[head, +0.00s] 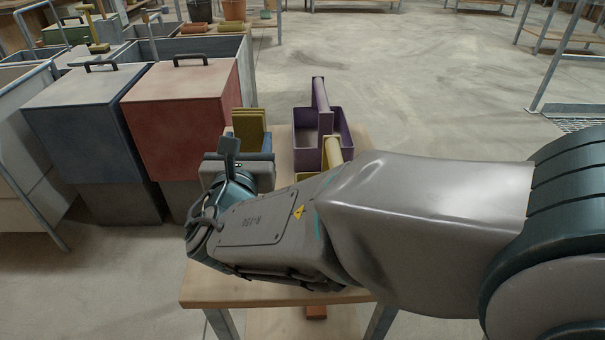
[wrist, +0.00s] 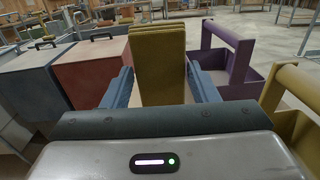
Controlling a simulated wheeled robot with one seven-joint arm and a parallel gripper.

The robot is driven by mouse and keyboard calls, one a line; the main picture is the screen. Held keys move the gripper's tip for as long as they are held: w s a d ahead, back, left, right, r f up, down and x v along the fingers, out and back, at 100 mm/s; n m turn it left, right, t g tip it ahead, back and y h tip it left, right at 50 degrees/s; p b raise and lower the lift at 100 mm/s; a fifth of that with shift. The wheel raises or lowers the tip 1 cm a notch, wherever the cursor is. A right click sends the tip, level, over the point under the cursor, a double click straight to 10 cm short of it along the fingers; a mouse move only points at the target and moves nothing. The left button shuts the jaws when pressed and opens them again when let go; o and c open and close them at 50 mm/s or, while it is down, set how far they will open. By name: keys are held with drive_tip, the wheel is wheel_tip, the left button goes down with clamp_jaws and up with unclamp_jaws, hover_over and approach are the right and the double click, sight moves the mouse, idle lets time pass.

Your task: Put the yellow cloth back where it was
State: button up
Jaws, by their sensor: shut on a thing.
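The yellow cloth (wrist: 158,65), a folded mustard-coloured stack standing upright, is between the blue fingers of my gripper (wrist: 160,85). In the head view the cloth (head: 249,130) rises beyond my gripper (head: 250,142), over the left side of the wooden table (head: 215,285). My gripper is shut on it. The cloth's lower part is hidden by my wrist, so I cannot tell whether it touches the table.
A purple caddy with a handle (head: 320,125) stands at the table's far side. A yellow caddy (head: 333,152) is in front of it, partly hidden by my arm. A red lidded bin (head: 180,110) and a blue lidded bin (head: 85,120) stand left of the table.

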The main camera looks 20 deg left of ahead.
wheel_tip(320, 180, down, 10)
drive_tip(key=b, duration=0.2)
drive_tip(key=shift+s+b, duration=0.1)
drive_tip(key=shift+b, duration=0.25)
drive_tip(key=shift+f, duration=0.15)
drive_tip(key=o, duration=0.9)
